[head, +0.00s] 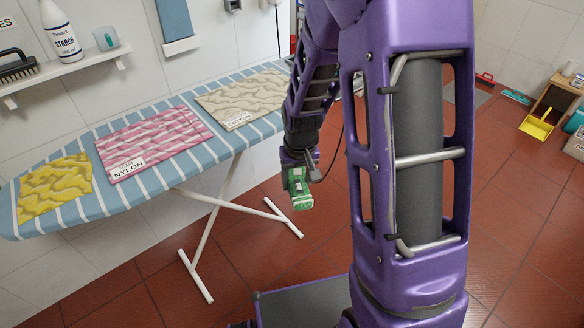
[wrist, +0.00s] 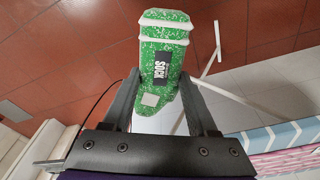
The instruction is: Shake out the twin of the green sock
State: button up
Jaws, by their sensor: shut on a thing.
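A green sock (wrist: 160,42) with white speckles and a black "SOCK" label is held between the two fingers of my gripper (wrist: 163,95) in the wrist view. My gripper is shut on it, and a small grey square shows near the fingers. In the head view the same green sock (head: 299,188) hangs below my arm, in the air over the red floor, to the right of the ironing board. It touches nothing but the gripper. No second green sock shows in either view.
A blue-striped ironing board (head: 82,195) at the left bears a yellow cloth (head: 55,185), a pink striped cloth (head: 150,143) and a beige one (head: 243,98). A wall shelf (head: 65,66) holds a starch bottle (head: 63,32) and a brush. A yellow dustpan (head: 537,124) stands far right.

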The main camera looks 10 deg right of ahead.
aim_at(297, 183)
notch_tip(297, 183, up, 15)
notch_tip(297, 183, down, 15)
jog(key=shift+s+f, duration=0.1)
jog(key=shift+w+r, duration=0.2)
jog(key=shift+r, duration=0.1)
notch_tip(297, 183, up, 15)
jog(key=f, duration=1.5)
jog(key=shift+s+f, duration=0.2)
jog(key=shift+f, duration=0.05)
jog(key=shift+w, duration=0.15)
